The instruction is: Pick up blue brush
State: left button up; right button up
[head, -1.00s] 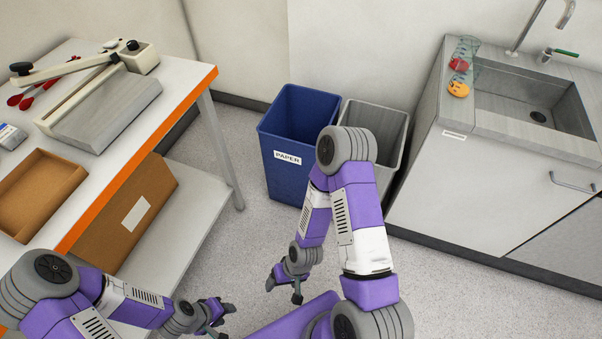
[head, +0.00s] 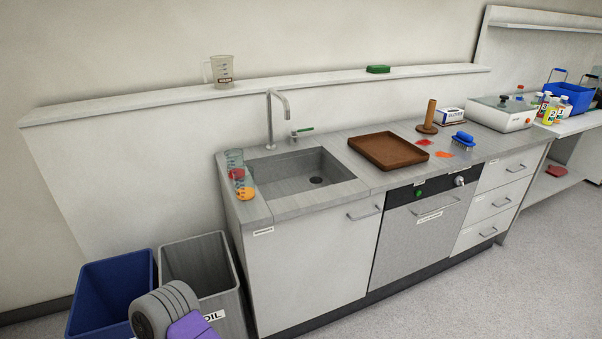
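The blue brush (head: 463,139) lies on the grey counter, right of the sink and near the counter's front edge. It has a blue back and pale bristles. Orange and red patches lie on the counter just left of it. Only a grey and purple piece of my arm shows at the bottom left, far from the brush. Neither of my grippers is in view.
A brown tray (head: 389,151) lies between the sink (head: 300,176) and the brush. A wooden upright holder (head: 428,118), a glove box (head: 450,117) and a scale-like device (head: 502,113) stand behind or right of it. Bins (head: 205,278) stand at the left. Floor at the lower right is clear.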

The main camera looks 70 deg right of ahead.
aim_at(464, 140)
jog(key=z, duration=3.5)
